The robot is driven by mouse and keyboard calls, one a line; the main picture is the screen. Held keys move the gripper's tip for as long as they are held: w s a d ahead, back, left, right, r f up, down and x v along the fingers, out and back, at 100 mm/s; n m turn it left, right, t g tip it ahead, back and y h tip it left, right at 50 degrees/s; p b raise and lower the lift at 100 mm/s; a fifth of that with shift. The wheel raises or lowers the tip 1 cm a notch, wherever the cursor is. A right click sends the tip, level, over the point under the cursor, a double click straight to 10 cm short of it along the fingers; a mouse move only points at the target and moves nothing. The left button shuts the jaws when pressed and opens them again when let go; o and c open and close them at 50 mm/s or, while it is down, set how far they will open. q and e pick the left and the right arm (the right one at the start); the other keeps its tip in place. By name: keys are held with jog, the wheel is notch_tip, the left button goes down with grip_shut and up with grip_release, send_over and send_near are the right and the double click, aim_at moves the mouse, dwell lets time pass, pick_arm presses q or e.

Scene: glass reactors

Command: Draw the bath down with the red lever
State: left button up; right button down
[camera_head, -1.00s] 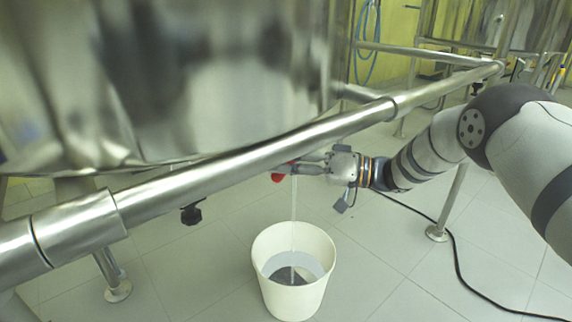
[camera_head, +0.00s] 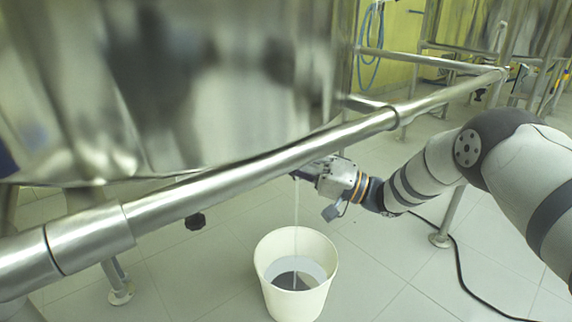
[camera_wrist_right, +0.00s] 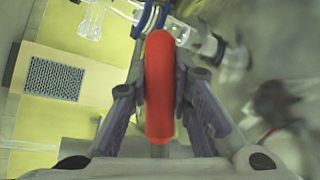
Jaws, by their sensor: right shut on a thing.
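The red lever (camera_wrist_right: 160,88) stands upright in the middle of the right wrist view, between the two fingers of my right gripper (camera_wrist_right: 162,110), which is shut on it. In the head view my right gripper (camera_head: 312,170) is just under the steel rail, and the lever is hidden there. The large steel vessel (camera_head: 215,80) of the bath fills the upper left. A thin stream of liquid (camera_head: 296,208) falls into a white bucket (camera_head: 312,300) on the floor, which holds some liquid. My left gripper is not in view.
A thick steel frame rail (camera_head: 230,175) crosses in front of the vessel, close above my right gripper. A black cable (camera_head: 458,265) lies on the tiled floor at the right. A blue hose (camera_head: 369,45) hangs at the back wall. Floor around the bucket is clear.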

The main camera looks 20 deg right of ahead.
jog(key=shift+s+a+r+m+t, duration=0.1)
jog(key=shift+r+m+t, duration=0.45)
jog(key=shift+m, duration=0.3)
jog(key=shift+r+m+t, duration=0.45)
jog(key=shift+m+t, duration=0.1)
jog(key=shift+m, duration=0.3)
jog(key=c, duration=1.4)
grip_release()
jog(key=shift+r, duration=0.1)
jog(key=shift+c, duration=0.2)
jog(key=v, duration=1.2)
jog(key=shift+f, duration=0.3)
jog(key=shift+a, duration=0.1)
